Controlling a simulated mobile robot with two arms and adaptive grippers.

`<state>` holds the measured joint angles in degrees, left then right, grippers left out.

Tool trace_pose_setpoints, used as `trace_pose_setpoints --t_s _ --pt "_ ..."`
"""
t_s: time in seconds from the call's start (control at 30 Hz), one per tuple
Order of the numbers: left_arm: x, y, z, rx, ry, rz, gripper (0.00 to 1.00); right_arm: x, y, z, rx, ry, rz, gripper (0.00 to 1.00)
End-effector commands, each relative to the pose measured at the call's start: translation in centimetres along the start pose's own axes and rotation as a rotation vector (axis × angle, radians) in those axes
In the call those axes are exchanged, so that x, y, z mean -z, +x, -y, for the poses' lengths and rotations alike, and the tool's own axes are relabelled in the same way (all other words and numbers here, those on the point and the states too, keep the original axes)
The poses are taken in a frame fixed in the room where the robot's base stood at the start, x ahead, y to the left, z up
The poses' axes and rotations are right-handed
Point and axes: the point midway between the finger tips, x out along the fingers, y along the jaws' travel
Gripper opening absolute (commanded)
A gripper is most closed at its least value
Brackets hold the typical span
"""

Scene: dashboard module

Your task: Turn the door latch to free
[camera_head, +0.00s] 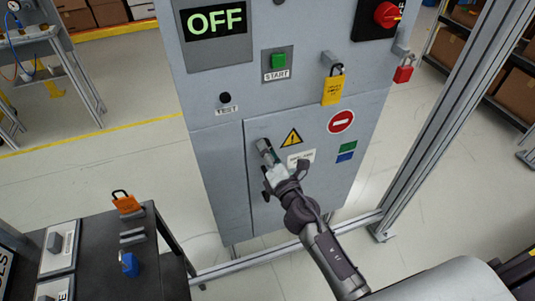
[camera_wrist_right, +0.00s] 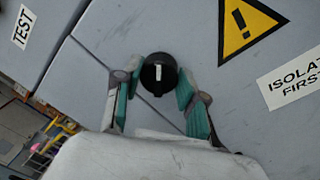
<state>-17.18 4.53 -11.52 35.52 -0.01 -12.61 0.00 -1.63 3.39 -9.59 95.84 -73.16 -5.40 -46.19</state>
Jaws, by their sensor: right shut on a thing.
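The door latch (camera_wrist_right: 158,72) is a round black knob with a white mark, on the grey cabinet door (camera_head: 262,205). In the right wrist view the white mark stands about upright in the picture. My right gripper (camera_wrist_right: 157,86) is shut on the latch, with one teal-padded finger on each side of it. In the head view my right gripper (camera_head: 271,163) is at the door's upper left part and mostly hides the latch. My left gripper is not in view.
The cabinet display (camera_head: 214,20) reads OFF. A dark table (camera_head: 120,270) with an orange padlock (camera_head: 125,203) stands at lower left. A metal frame post (camera_head: 450,120) rises at right.

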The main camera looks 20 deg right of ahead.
Motion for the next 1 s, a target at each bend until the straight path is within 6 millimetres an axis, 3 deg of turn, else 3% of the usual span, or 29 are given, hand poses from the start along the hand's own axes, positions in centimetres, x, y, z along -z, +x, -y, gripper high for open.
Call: trace_pose_setpoints --t_s 0.6,1.0 --pt "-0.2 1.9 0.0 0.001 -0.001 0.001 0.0 0.2 0.0 0.2 -0.007 0.568 0.034 0.06" --pt "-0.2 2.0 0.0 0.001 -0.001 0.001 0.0 0.2 0.0 0.2 -0.01 0.788 0.048 0.06"
